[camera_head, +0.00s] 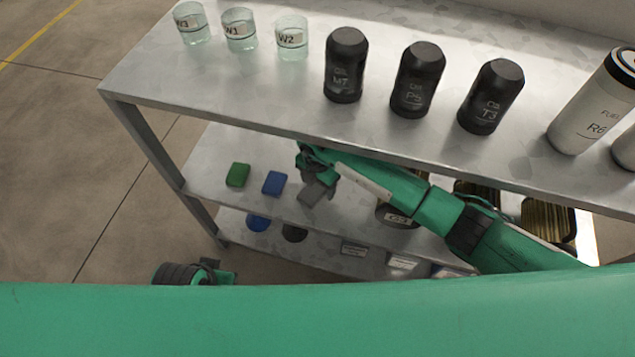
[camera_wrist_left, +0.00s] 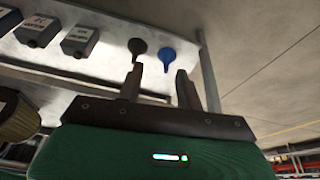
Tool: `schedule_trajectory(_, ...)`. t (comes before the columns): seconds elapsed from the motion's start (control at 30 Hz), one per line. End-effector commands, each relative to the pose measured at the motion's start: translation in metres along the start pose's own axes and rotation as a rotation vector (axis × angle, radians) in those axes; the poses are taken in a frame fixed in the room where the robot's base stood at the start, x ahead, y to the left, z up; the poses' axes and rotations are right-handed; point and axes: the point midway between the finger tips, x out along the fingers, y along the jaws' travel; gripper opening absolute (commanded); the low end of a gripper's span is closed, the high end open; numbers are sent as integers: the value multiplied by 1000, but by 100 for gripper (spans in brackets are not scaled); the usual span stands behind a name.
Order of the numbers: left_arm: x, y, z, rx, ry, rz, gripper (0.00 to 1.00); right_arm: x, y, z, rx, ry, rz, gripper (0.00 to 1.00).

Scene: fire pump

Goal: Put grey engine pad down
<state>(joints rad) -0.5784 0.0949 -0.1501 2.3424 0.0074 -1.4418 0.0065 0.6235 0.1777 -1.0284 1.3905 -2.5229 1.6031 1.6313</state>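The grey engine pad (camera_head: 312,194) is a small block at the middle shelf, tilted, right of the blue pad (camera_head: 274,183) and the green pad (camera_head: 238,175), which lie flat there. My right gripper (camera_head: 319,186) reaches in under the top shelf and appears shut on the grey pad. Its fingertips are partly hidden, and I cannot tell whether the pad touches the shelf. My left gripper (camera_wrist_left: 158,82) is open and empty in the left wrist view, its fingers apart. In the head view, part of the left wrist (camera_head: 185,273) shows in front of the shelves.
The top shelf (camera_head: 230,90) holds glass beakers (camera_head: 240,32), black bottles (camera_head: 417,80) and a white fuel canister (camera_head: 592,105). The lower shelf has a blue funnel (camera_wrist_left: 166,56), a dark funnel (camera_wrist_left: 137,47) and grey labelled boxes (camera_wrist_left: 79,40). Golden filters (camera_head: 548,220) stand right of my right forearm.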

Motion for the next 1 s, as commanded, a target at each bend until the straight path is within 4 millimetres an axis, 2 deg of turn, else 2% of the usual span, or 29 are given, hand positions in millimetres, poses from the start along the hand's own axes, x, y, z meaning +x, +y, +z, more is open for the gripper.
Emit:
schedule_trajectory(0.23, -2, 0, -2, 0, 7, 0, 36, -6, 0, 0, 0, 0, 1, 71)
schedule_trajectory(0.5, 12, 0, 4, -1, -19, 0, 36, -51, 1, 1, -1, -2, 3, 71)
schedule_trajectory(0.7, 20, 0, 3, 0, -19, -1, 36, -73, 0, 0, -1, -1, 2, 71)
schedule_trajectory(1.0, 21, -1, -2, 1, -12, -1, 36, -78, 0, 0, -1, 0, 0, 71)
